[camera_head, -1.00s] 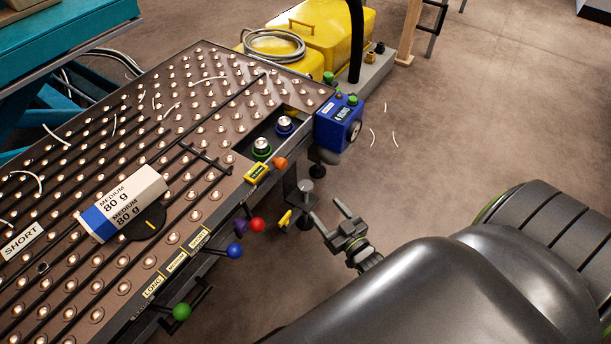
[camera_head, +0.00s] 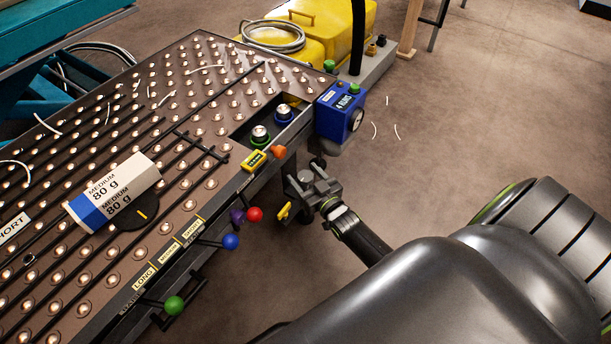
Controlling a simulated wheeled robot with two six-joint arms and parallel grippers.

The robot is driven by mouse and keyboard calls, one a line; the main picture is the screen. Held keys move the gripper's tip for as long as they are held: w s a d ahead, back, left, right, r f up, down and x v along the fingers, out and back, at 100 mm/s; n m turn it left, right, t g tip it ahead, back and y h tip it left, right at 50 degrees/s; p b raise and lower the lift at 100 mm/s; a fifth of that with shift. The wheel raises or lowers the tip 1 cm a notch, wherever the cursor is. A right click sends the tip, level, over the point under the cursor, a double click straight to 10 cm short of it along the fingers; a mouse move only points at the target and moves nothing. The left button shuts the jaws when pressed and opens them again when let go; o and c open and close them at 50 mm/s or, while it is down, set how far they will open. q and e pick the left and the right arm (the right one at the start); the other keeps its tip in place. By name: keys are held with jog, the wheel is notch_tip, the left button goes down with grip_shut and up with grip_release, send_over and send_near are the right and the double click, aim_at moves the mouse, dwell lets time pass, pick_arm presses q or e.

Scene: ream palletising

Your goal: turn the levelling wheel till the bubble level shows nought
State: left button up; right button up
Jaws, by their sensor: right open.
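The levelling wheel appears to be the small grey metal knob (camera_head: 305,176) below the table's near edge, by the right corner. My right gripper (camera_head: 309,182) is open, with its fingers at either side of this knob. I cannot tell whether they touch it. A yellow lever (camera_head: 284,211) sits just left of the gripper. A small yellow block (camera_head: 253,161), which may be the bubble level, lies on the table edge. Its reading is too small to make out. My left gripper is not in view.
The ball-studded table (camera_head: 190,205) carries a white and blue ream (camera_head: 118,192). Red (camera_head: 255,214), blue (camera_head: 231,242) and green (camera_head: 173,305) lever knobs stick out along its near edge. A blue control box (camera_head: 340,112) hangs at the corner. The floor to the right is clear.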

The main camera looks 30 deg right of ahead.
jog(key=c, duration=1)
jog(key=shift+n+y, duration=0.5)
jog(key=shift+y, duration=0.1)
